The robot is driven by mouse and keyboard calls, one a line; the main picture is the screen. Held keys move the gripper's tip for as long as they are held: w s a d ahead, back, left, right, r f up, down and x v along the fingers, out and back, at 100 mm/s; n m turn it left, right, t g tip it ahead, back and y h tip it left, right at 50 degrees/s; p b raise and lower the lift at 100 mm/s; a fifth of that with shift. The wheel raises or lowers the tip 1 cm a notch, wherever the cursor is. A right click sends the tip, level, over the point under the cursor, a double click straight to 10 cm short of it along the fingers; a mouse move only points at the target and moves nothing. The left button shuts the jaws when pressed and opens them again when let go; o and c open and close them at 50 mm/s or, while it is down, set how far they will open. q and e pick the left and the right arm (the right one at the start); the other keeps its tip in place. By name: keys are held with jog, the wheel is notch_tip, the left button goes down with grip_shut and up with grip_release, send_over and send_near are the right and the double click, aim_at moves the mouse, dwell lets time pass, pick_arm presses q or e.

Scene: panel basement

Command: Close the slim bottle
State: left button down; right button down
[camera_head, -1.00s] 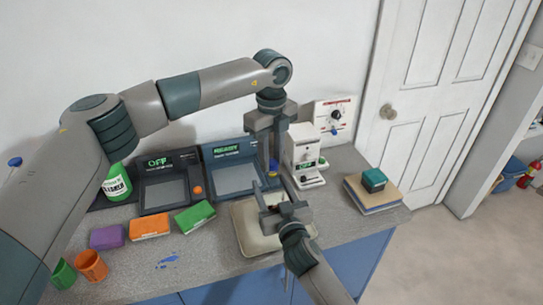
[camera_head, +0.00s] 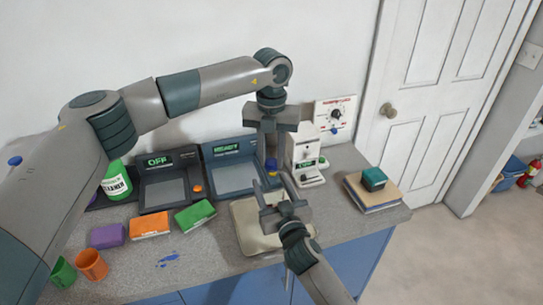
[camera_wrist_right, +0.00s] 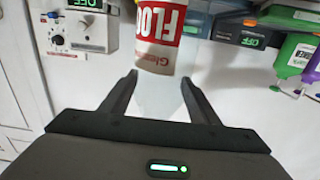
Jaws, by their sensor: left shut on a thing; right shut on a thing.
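In the right wrist view the slim bottle (camera_wrist_right: 160,32) has a white and red label and a pale see-through part. It stands between the fingers of my right gripper (camera_wrist_right: 160,78). In the head view my right gripper (camera_head: 271,181) is above the beige mat, and I cannot clearly make out the bottle there. My left gripper (camera_head: 271,150) points down just behind it, close to the white machine. A small blue thing (camera_head: 271,165), possibly the cap, shows at its fingertips. The bottle's mouth is not clear in either view.
A beige mat (camera_head: 246,232) lies at the counter's front. Two dark display devices (camera_head: 168,187) (camera_head: 235,172) and a white machine (camera_head: 302,150) stand behind. Boxes and cups are at left, and a book stack (camera_head: 372,195) is at right.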

pick_arm(q)
jog(key=m, duration=0.4)
jog(key=shift+m, duration=0.4)
jog(key=m, duration=0.8)
jog(key=shift+m, duration=0.4)
jog(key=m, duration=0.3)
jog(key=shift+m, duration=0.4)
jog(key=c, duration=1.4)
grip_release()
jog(key=shift+r, duration=0.1)
jog(key=shift+r, duration=2.15)
